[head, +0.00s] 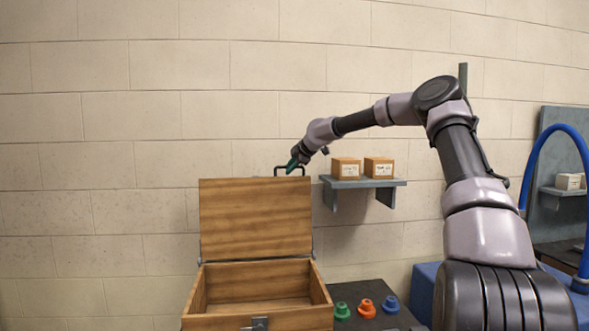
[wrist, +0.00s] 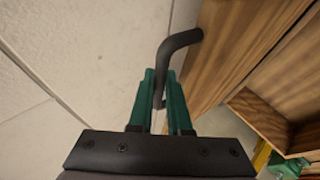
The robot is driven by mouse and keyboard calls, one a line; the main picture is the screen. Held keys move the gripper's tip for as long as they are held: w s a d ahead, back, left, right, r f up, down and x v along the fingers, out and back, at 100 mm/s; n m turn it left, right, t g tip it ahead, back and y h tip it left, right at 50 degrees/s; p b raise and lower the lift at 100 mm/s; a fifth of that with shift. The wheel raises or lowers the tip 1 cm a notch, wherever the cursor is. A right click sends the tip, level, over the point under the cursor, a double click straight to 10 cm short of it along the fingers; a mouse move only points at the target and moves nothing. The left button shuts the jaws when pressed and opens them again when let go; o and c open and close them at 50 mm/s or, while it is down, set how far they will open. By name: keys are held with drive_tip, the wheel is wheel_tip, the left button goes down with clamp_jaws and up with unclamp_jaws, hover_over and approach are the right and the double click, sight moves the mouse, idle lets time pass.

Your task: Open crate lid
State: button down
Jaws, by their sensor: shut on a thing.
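The wooden crate (head: 196,297) stands at the lower middle of the head view, and its inside shows no objects from here. Its lid (head: 255,222) is raised to about upright along the back edge. A dark handle (head: 283,168) sits on the lid's top edge. My gripper (head: 292,164) is at the right part of that handle. In the wrist view, the green fingers of my gripper (wrist: 163,90) are shut on the black handle bar (wrist: 180,42), beside the lid's wooden edge (wrist: 215,55).
Green (head: 341,310), orange (head: 366,307) and blue (head: 390,304) pieces stand on a dark surface right of the crate. A wall shelf (head: 362,183) with two small boxes is right of the lid. A blue hose (head: 545,140) arches at far right. The wall is close behind.

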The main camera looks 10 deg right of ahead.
drive_tip(key=shift+w+a, duration=0.1)
idle(0.3)
drive_tip(key=c, duration=0.9)
unclamp_jaws()
drive_tip(key=shift+o, duration=0.2)
drive_tip(key=v, duration=1)
drive_tip(key=shift+s+d+r, duration=0.2)
drive_tip(key=shift+s+r, duration=0.05)
drive_tip(key=shift+s, duration=0.05)
